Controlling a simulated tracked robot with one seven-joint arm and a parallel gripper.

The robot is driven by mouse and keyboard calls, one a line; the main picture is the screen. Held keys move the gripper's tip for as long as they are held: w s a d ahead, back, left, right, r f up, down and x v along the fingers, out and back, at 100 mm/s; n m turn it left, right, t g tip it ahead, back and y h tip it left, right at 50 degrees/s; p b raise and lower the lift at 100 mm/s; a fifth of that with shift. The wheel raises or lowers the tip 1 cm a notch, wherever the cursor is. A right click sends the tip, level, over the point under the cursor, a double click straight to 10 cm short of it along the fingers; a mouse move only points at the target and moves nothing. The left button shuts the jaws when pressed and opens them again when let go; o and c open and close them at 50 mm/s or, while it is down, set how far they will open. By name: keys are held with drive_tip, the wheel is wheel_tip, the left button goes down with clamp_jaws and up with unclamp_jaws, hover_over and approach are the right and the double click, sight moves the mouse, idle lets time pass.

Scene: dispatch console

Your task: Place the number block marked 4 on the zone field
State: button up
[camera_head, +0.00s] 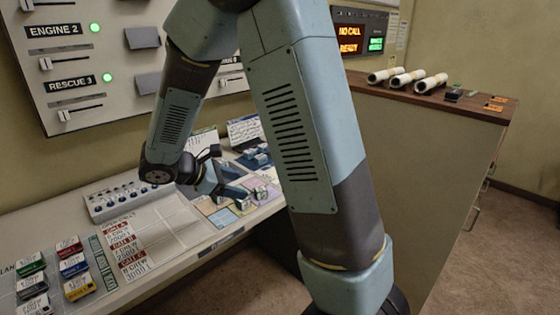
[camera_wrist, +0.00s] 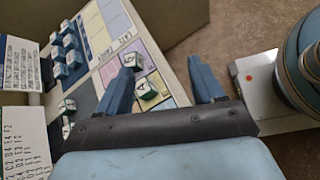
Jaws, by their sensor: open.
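My gripper (camera_wrist: 162,68) is open and empty above the desk, its two blue fingers spread apart. In the wrist view, a white-topped block with green sides (camera_wrist: 145,90) sits on the coloured zone board (camera_wrist: 155,78), near the left finger. A second such block (camera_wrist: 133,62) stands just beyond it. Their dark marks are too small to read, so I cannot tell which block is the 4. In the head view, my gripper (camera_head: 232,192) hangs low over the board (camera_head: 222,217), close to small blocks (camera_head: 260,193).
Several more blocks (camera_wrist: 67,42) stand in a blue area on the board's left. Printed cards (camera_wrist: 18,62) stand beside it. A knob panel (camera_head: 120,197) and coloured labelled blocks (camera_head: 74,266) lie left on the desk. A wooden-topped cabinet (camera_head: 440,93) stands right.

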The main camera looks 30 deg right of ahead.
drive_tip(key=s+d+r+m+t+y, duration=0.2)
drive_tip(key=s+r+m+y, duration=0.3)
drive_tip(key=s+r+m, duration=0.3)
drive_tip(key=s+d+r+m+t+y, duration=0.2)
drive_tip(key=s+r+m+y, duration=0.4)
drive_tip(key=s, duration=0.6)
wheel_tip(320, 180, up, 2)
drive_tip(key=shift+d+r+m, duration=0.1)
drive_tip(key=shift+d+m, duration=0.55)
drive_tip(key=shift+m, duration=0.35)
